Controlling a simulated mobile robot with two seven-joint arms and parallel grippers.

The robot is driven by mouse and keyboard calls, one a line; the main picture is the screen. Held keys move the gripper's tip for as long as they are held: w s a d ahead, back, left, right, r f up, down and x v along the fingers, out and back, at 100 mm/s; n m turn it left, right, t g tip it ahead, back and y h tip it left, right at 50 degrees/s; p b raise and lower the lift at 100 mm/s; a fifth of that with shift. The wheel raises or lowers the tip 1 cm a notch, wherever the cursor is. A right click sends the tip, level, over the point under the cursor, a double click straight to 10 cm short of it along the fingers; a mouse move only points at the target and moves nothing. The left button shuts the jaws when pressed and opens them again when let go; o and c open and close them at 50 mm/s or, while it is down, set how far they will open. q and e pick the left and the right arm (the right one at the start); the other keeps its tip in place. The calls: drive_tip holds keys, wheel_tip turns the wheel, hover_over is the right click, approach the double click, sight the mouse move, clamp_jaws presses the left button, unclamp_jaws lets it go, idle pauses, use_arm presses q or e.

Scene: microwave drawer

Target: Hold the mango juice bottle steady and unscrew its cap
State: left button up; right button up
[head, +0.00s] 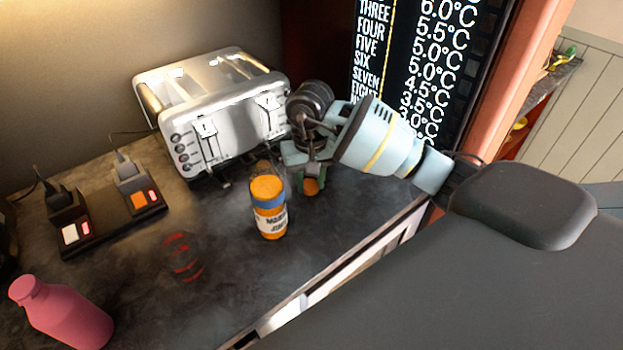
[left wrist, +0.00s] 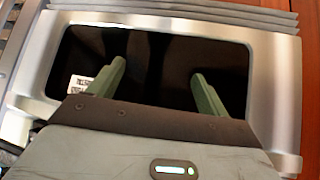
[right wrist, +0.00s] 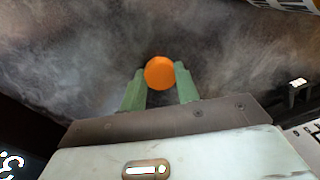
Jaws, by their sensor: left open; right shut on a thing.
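The mango juice bottle (head: 270,222), orange with a blue band and a white label, stands on the dark counter in front of the toaster in the head view. Its top looks orange. My right gripper (head: 311,180) is just right of the bottle, apart from it, shut on a small round orange piece that looks like the cap (head: 311,187). In the right wrist view the orange cap (right wrist: 159,72) sits between the green fingertips, with bare counter around it. My left gripper (left wrist: 160,82) is open and empty before a dark panel in its wrist view; it is outside the head view.
A silver toaster (head: 225,120) stands behind the bottle. A power strip (head: 110,215) with plugs lies at left. A clear red-banded glass (head: 182,257) and a pink bottle (head: 62,312) stand in front left. The counter's front edge runs diagonally at right.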

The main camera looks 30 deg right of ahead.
sight(311, 185)
drive_tip(key=shift+f, duration=0.15)
drive_tip(key=o, duration=1.1)
wheel_tip(311, 185, up, 12)
drive_tip(key=shift+r, duration=0.15)
